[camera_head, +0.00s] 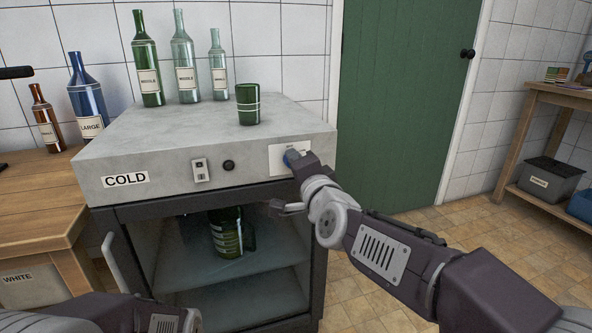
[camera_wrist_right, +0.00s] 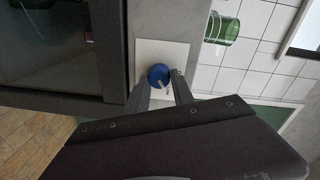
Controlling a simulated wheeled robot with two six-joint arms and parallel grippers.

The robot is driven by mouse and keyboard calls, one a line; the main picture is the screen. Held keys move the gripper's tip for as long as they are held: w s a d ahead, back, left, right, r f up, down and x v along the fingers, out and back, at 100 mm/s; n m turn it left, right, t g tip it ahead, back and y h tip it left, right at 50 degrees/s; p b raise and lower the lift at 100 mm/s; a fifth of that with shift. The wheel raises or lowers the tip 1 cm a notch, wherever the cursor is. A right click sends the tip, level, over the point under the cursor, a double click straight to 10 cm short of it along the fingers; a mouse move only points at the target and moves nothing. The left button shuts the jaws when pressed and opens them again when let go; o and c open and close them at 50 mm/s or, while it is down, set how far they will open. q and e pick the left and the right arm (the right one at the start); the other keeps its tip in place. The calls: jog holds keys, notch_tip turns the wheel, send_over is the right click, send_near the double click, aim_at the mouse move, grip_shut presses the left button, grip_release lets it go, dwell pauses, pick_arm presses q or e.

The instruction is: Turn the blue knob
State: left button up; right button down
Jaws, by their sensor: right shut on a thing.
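The blue knob (camera_head: 291,157) sits on a white plate (camera_head: 276,161) at the right of the front panel of the grey cooler marked COLD (camera_head: 120,186). In the right wrist view the blue knob (camera_wrist_right: 159,76) is round, with a light pointer mark on it. My right gripper (camera_head: 299,158) is at the knob, its fingers (camera_wrist_right: 162,82) on either side of it and shut on it. The fingers partly hide the knob in the head view.
Green, clear and small bottles and a green cup (camera_head: 248,104) stand on the cooler top (camera_head: 200,130). A black knob (camera_head: 228,165) and a switch (camera_head: 200,170) are left of the plate. A green jug (camera_head: 228,233) stands inside the open cooler.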

jog(key=shift+f+m, duration=0.1)
jog(key=shift+m, duration=0.2)
dwell(0.4)
jog(key=c, duration=1.1)
grip_release()
jog(key=p+v, duration=0.2)
jog(key=v, duration=0.7)
jog(key=shift+s+p, duration=0.1)
jog(key=shift+p, duration=0.3)
